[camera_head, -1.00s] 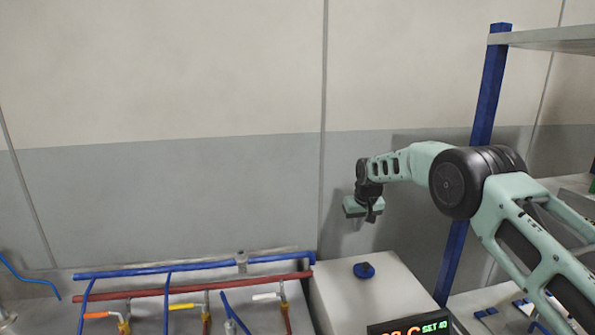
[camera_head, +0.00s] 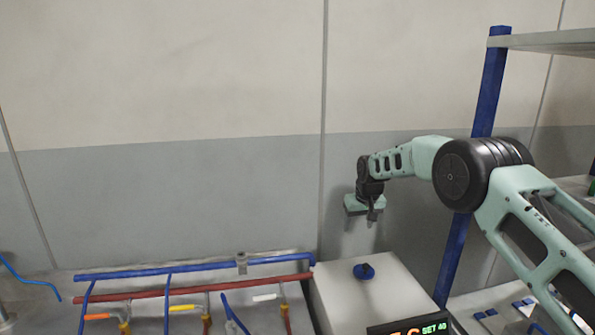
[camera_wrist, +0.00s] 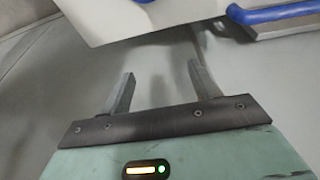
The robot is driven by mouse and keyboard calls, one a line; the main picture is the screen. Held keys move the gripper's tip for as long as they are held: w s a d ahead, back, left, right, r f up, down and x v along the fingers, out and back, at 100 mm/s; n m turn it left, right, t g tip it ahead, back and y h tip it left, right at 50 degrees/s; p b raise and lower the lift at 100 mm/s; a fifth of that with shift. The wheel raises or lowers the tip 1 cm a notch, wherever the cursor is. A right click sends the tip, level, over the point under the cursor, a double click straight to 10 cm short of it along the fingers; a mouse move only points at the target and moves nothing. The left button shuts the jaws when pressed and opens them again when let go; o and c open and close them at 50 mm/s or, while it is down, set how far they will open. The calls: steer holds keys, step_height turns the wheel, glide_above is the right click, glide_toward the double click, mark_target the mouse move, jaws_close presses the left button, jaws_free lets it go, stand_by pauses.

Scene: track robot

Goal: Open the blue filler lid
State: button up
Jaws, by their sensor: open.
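In the wrist view a blue rounded part (camera_wrist: 145,1) shows at the top edge on the white box, probably the lid, mostly cut off. My gripper (camera_head: 372,217) hangs above and behind the lid, clear of the box in the head view. In the wrist view its two fingers (camera_wrist: 160,92) are spread with nothing between them.
A blue pipe (camera_head: 195,270) and a red pipe (camera_head: 195,286) with several coloured valve handles run left of the box. A blue shelf post (camera_head: 470,180) stands to the right, behind my arm. A lit display (camera_head: 410,328) is on the box front. The wall behind is bare.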

steer(key=p+v, duration=0.1)
steer(key=v, duration=0.5)
steer(key=shift+s+p, duration=0.25)
steer(key=shift+p, duration=0.1)
steer(key=shift+d+f, duration=0.1)
stand_by(0.4)
